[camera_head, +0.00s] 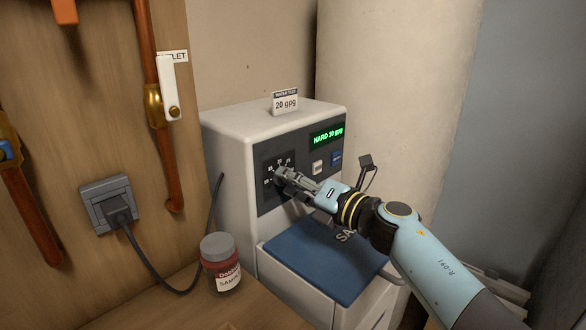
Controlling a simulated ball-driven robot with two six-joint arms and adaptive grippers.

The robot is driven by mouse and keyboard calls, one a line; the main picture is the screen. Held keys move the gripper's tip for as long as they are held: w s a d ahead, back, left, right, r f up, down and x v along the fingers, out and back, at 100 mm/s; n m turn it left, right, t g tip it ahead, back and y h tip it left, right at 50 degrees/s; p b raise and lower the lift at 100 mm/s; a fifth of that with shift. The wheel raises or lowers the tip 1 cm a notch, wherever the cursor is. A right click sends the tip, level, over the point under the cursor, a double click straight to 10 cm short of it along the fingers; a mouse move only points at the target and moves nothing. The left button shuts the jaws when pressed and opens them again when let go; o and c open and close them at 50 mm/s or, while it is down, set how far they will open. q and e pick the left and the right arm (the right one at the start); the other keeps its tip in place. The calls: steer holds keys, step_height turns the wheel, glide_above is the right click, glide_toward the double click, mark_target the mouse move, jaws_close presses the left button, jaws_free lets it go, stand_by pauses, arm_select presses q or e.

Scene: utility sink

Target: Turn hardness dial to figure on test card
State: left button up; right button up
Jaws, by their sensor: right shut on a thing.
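The water softener (232,150) is a white cabinet with a dark control panel on its front. Its green display (327,135) reads "HARD 20 gpg". The test card (285,102) stands on top of the cabinet and reads "WATER TEST 20 gpg". The hardness dial sits on the left part of the panel, inside a ring of printed figures (279,163); my right gripper hides most of it. My right gripper (282,178) is shut on the dial. My left gripper is not in view.
A blue lid marked "SA..." (318,252) lies below the panel, under my right arm. A labelled jar (221,263) stands at the lower left. A cord runs from the wall outlet (108,203). Copper pipes (163,140) and a white tag lever (169,90) are on the wooden wall.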

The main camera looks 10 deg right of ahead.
steer(key=shift+m+p, duration=2.5)
steer(key=shift+m, duration=1.1)
steer(key=o, duration=1.1)
steer(key=shift+o, duration=0.2)
steer(key=v, duration=1.2)
